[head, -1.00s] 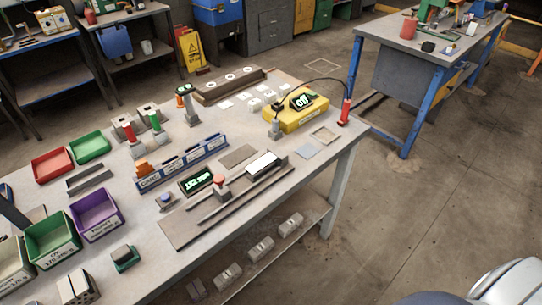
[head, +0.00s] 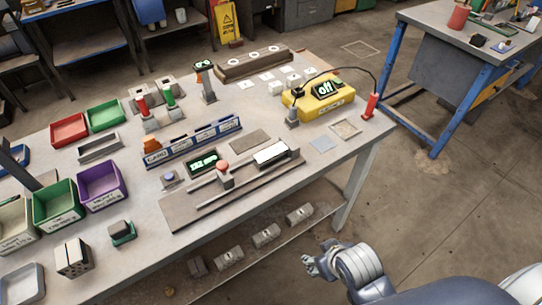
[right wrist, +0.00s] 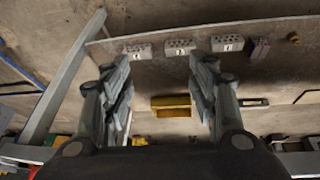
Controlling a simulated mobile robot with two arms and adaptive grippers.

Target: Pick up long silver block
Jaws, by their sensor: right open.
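A long pale silver block (head: 270,154) lies on the slotted measuring fixture near the bench's front edge. A long grey channel-shaped piece (head: 98,147) lies farther left; I cannot tell for certain which is the task's block. Short silver blocks, (head: 229,256), (head: 266,235) and (head: 299,213), sit on the lower shelf; they also show in the right wrist view (right wrist: 180,46). My right gripper (head: 322,262) is open and empty, in front of the bench, to the right of the shelf blocks and apart from them. My left gripper is not visible.
The floor to the right is clear up to another bench (head: 430,85).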

